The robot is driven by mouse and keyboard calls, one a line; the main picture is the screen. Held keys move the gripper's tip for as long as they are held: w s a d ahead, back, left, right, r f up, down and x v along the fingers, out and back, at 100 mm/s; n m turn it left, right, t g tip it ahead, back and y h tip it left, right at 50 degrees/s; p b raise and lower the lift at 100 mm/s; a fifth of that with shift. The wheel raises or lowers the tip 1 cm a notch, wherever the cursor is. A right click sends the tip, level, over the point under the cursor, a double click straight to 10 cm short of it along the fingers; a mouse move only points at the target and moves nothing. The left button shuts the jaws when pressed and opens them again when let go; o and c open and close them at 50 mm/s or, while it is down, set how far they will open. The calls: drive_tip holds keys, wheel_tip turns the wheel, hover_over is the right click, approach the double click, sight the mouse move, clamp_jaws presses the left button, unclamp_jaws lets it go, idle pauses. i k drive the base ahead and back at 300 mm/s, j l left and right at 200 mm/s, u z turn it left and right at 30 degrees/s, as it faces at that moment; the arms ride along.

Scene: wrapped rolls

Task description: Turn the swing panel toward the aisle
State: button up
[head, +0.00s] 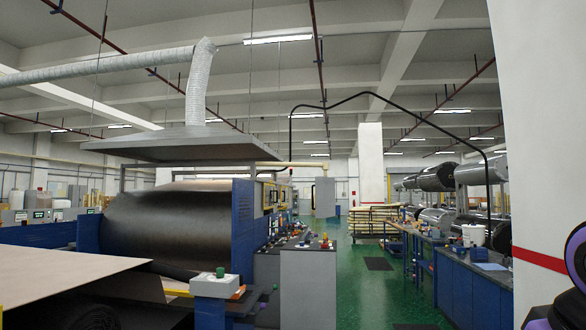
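A grey box-like panel (325,197) hangs at the far end of a beige overhead arm (300,164), beyond the large roll machine and beside the green aisle. It looks like the swing panel, but it is small and far off, so I cannot tell which way its face points. Yellow-framed panels (270,196) also show on the machine's blue end housing. Purple and black links of my own arm show at the lower right edge. My gripper's fingers are not in view, and nothing of mine is near the panel.
The green aisle floor (345,280) is open ahead. The machine's blue housing (242,225) and a grey cabinet (308,285) border it on the left. Blue workbenches (470,285) line the right. A white pillar (548,130) stands close at right.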

sight(325, 192)
drive_tip(key=i+l+z, duration=0.25)
drive_tip(key=i, duration=0.5)
drive_tip(key=i+z, duration=0.2)
drive_tip(key=i, duration=2.3)
drive_tip(key=i+z, duration=0.1)
drive_tip(key=i, duration=0.75)
drive_tip(key=i+j+z, duration=0.1)
drive_tip(key=i, duration=0.8)
drive_tip(key=i+l+z, duration=0.15)
drive_tip(key=i+z, duration=0.2)
drive_tip(key=i, duration=0.5)
drive_tip(key=i+j+z, duration=0.1)
drive_tip(key=i+z, duration=0.3)
drive_tip(key=i, duration=0.4)
drive_tip(key=i+u, duration=0.45)
drive_tip(key=i+l+u, duration=0.25)
drive_tip(key=i+u, duration=0.2)
drive_tip(key=i, duration=0.1)
